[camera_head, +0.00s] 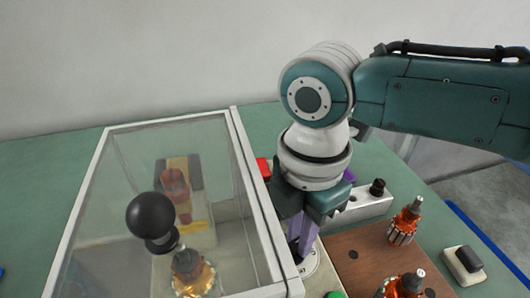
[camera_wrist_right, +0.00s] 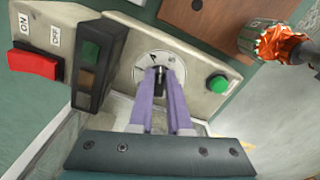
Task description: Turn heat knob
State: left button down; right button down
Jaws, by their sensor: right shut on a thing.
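The heat knob (camera_wrist_right: 160,77) is a small black knob on a round white dial (camera_wrist_right: 146,66) set in a pale control panel (camera_wrist_right: 120,28). My right gripper (camera_wrist_right: 160,88) is shut on the knob, with its two purple fingers on either side of it in the right wrist view. The pointer mark on the dial is too small to read. My left gripper is not in view.
A clear glass-topped box (camera_head: 240,150) with a black ball handle (camera_head: 151,215) stands left of my gripper. A red switch (camera_wrist_right: 35,64) and a green button (camera_wrist_right: 217,84) flank the dial. Copper-wound armatures (camera_head: 404,224) stand on a brown board (camera_head: 360,250) at right.

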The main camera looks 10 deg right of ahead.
aim_at(297, 240)
jog(key=shift+w+a+n, duration=0.15)
jog(key=shift+n, duration=1.75)
jog(key=c, duration=0.9)
grip_release()
jog(key=shift+o, duration=0.2)
notch_tip(297, 240, up, 10)
jog(key=p, duration=0.2)
